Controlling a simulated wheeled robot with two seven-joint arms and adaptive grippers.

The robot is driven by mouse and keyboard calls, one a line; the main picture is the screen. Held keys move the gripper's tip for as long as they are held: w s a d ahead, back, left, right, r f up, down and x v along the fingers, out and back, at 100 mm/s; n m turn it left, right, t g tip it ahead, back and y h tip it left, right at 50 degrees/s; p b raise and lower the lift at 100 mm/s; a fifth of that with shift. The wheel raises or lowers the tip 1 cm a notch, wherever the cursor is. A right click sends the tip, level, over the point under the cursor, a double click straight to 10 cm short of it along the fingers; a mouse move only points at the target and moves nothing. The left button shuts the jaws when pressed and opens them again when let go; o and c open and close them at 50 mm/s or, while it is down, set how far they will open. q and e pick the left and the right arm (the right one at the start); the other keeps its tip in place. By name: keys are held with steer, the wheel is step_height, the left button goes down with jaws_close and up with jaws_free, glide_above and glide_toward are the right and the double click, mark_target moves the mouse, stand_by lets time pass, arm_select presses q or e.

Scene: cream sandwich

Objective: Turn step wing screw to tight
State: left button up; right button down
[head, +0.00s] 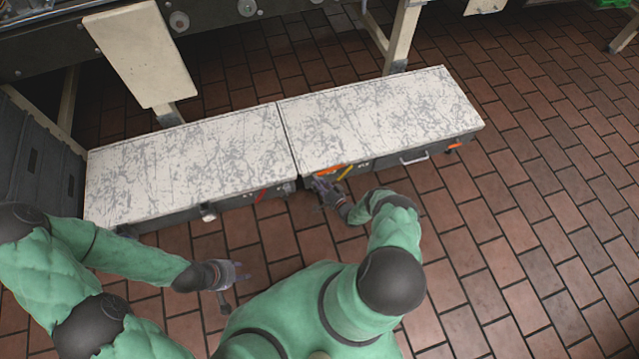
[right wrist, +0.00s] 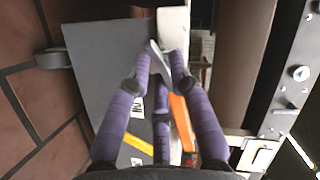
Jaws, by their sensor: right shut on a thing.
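Two low steps with worn white tops stand end to end in the head view: a left step (head: 195,165) and a right step (head: 380,115). My right gripper (head: 318,184) is at the front face of the right step, near its left end. In the right wrist view, my purple right fingers (right wrist: 160,75) are closed around a small pale metal piece, the wing screw (right wrist: 155,52), beside the grey panel. The fingers hide part of it, so its turn angle is unclear. My left gripper (head: 238,277) is open and empty above the floor tiles.
An orange part (right wrist: 182,124) and a yellow strip (right wrist: 120,146) lie close to the right fingers. A handle (head: 414,158) is farther right on the right step. Grey cabinets (head: 35,150) stand at left. The brick floor (head: 540,190) at right is clear.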

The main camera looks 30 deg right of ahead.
steer(key=shift+d+f+m+t+y, duration=0.1)
steer(key=shift+f+m+t+y, duration=0.1)
steer(key=shift+m, duration=0.45)
steer(key=shift+d+f+m+t+y, duration=0.1)
steer(key=shift+m+t+y, duration=0.1)
steer(key=shift+m, duration=0.45)
steer(key=shift+r+m, duration=0.1)
steer(key=shift+m, duration=0.4)
steer(key=c, duration=1.2)
jaws_free()
steer(key=shift+a, duration=0.1)
steer(key=shift+c, duration=0.2)
steer(key=shift+s, duration=0.1)
steer(key=s+d, duration=0.1)
steer(key=s, duration=1)
steer(key=shift+s+d+r, duration=0.3)
steer(key=shift+d, duration=0.1)
steer(key=shift+a, duration=0.1)
